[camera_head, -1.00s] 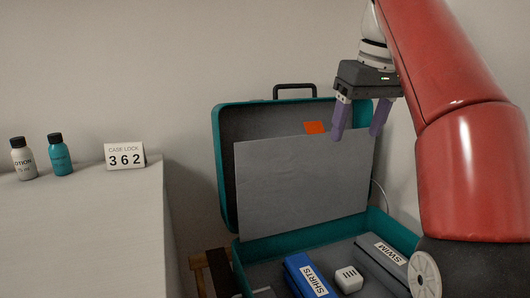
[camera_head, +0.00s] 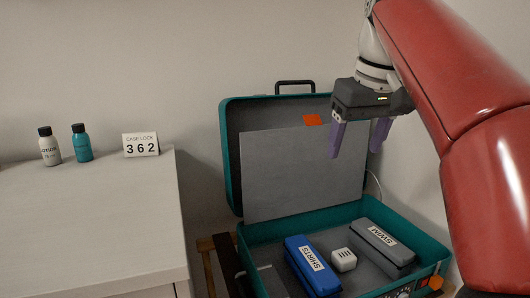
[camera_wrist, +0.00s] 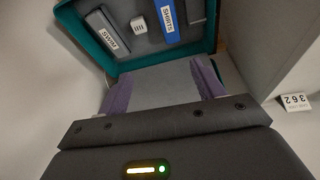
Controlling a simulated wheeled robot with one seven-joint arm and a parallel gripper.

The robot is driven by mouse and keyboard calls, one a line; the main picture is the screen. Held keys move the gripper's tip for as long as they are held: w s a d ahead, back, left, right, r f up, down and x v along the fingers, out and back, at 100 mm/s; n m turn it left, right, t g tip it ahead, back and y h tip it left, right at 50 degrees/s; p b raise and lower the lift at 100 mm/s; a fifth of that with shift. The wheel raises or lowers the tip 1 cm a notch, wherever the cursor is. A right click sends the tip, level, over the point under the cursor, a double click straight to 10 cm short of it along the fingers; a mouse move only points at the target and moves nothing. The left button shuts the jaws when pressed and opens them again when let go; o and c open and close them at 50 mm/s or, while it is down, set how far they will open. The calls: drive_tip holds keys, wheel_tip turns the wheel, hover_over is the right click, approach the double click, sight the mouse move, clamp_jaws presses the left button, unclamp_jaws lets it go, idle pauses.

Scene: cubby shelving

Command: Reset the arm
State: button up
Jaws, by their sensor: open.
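My gripper (camera_head: 358,140) is open and empty, with its purple fingers pointing down in front of the raised lid of a teal suitcase. In the wrist view my gripper (camera_wrist: 163,85) shows its two fingers spread apart with nothing between them. My red and white arm comes in from the upper right of the head view. The suitcase (camera_head: 232,165) stands open below, its lid upright against the wall. The wrist view also shows the suitcase (camera_wrist: 160,58), with its packed items near the top of the picture.
At left, a pale cabinet (camera_head: 90,225) holds a white bottle (camera_head: 49,150), a teal bottle (camera_head: 82,145) and a CASE LOCK 362 card (camera_head: 141,145).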

drive_tip(key=s+f+m, duration=0.1)
drive_tip(key=s+f, duration=0.4)
drive_tip(key=f, duration=0.4)
drive_tip(key=s+f+m+t, duration=0.1)
drive_tip(key=s+f, duration=0.5)
drive_tip(key=f, duration=0.4)
drive_tip(key=s+f+m+t, duration=0.1)
drive_tip(key=s+f, duration=0.4)
drive_tip(key=f, duration=0.4)
drive_tip(key=shift+s+f+h, duration=0.35)
drive_tip(key=shift+s+h, duration=0.05)
